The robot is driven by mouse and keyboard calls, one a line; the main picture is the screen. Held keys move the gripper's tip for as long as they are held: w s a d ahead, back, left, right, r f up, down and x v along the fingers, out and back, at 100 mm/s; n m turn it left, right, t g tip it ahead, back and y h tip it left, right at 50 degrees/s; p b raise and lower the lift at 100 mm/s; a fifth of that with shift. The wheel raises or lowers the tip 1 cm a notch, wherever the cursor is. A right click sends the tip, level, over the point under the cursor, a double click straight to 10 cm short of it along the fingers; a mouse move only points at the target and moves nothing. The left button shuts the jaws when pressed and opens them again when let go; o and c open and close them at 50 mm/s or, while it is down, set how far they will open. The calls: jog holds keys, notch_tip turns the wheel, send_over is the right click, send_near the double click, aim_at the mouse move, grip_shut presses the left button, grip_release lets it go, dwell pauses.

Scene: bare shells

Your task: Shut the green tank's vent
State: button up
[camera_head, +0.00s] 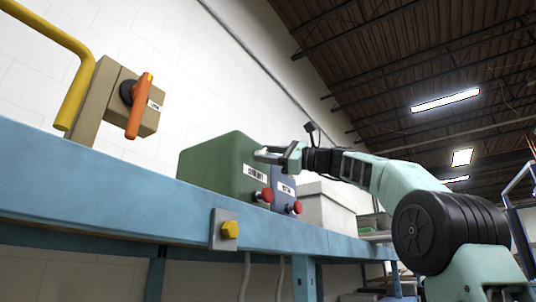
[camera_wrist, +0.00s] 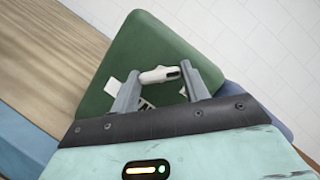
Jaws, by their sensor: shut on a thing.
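The green tank (camera_head: 218,165) stands on the blue bench, with a white label and a red knob (camera_head: 264,195) on its front. It fills the middle of the wrist view (camera_wrist: 150,40), seen from above. A small white handle (camera_wrist: 158,75) sits at its top, likely the vent; its label and setting are not readable. My gripper (camera_head: 268,155) is at the tank's upper right. In the wrist view its two grey fingers (camera_wrist: 160,76) are on either side of the white handle, shut on it.
A blue-grey tank (camera_head: 284,187) with its own red knob (camera_head: 294,208) stands close right of the green one. A tan box with an orange lever (camera_head: 139,108) and a yellow pipe (camera_head: 75,90) are at left. A yellow knob (camera_head: 230,229) is on the bench's front edge.

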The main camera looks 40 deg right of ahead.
jog(key=n, duration=0.1)
jog(key=n+g+p, duration=0.1)
jog(key=n, duration=0.1)
jog(key=n+g+p, duration=0.1)
jog(key=n, duration=0.1)
jog(key=shift+r, duration=0.3)
jog(key=shift+n+g+p, duration=0.8)
jog(key=shift+n+p, duration=0.3)
jog(key=shift+n, duration=0.8)
jog(key=shift+f, duration=0.15)
jog(key=o, duration=1)
jog(key=b+v, duration=0.1)
jog(key=v, duration=1.6)
jog(key=shift+s+d+r, duration=0.1)
jog(key=shift+s+r, duration=0.15)
jog(key=shift+r, duration=0.05)
jog(key=shift+h, duration=0.3)
